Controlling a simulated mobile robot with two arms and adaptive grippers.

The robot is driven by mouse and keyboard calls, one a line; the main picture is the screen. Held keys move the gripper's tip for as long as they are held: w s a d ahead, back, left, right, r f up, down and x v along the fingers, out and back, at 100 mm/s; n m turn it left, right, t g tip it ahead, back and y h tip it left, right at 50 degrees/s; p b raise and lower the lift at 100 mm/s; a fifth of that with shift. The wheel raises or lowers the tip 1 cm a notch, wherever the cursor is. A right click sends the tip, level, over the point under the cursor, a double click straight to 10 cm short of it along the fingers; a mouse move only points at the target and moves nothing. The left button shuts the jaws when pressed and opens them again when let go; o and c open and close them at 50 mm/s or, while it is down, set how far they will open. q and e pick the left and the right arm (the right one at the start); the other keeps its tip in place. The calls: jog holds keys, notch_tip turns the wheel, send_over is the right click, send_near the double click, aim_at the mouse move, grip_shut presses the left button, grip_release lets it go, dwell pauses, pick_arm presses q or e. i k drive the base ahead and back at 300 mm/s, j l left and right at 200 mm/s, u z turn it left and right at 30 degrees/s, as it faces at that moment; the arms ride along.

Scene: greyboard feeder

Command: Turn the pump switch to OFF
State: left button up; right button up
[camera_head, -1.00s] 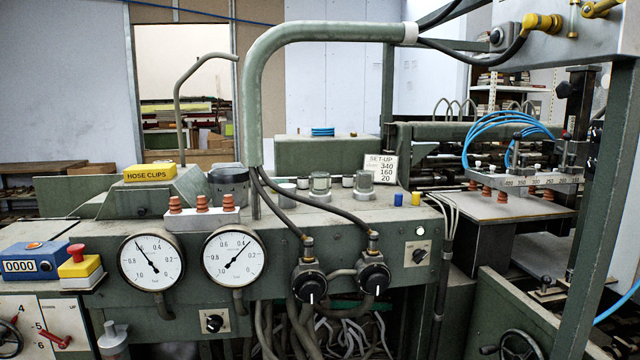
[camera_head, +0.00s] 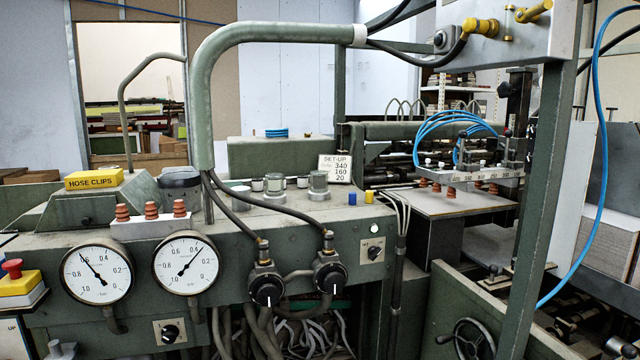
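Two black rotary switches on pale plates show on the green machine front. One switch (camera_head: 375,251) sits right of the two black regulator knobs, below a small white lamp or button (camera_head: 374,228). The other switch (camera_head: 169,332) sits low, below the two round gauges. The lettering on both plates is too small to read, so I cannot tell which is the pump switch or its setting. Neither of my grippers is in view.
Two regulator knobs (camera_head: 267,290) with hoses stand out from the panel between the switches. A red emergency button (camera_head: 12,268) is at the far left. A green upright post (camera_head: 536,200) and a handwheel (camera_head: 474,340) are on the right. Loose hoses hang below the panel.

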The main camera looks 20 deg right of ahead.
aim_at(373, 251)
jog(key=i+j+z, duration=0.25)
jog(key=i+j, duration=0.35)
jog(key=i+j+z, duration=0.3)
jog(key=i+j, duration=0.25)
jog(key=j, duration=0.15)
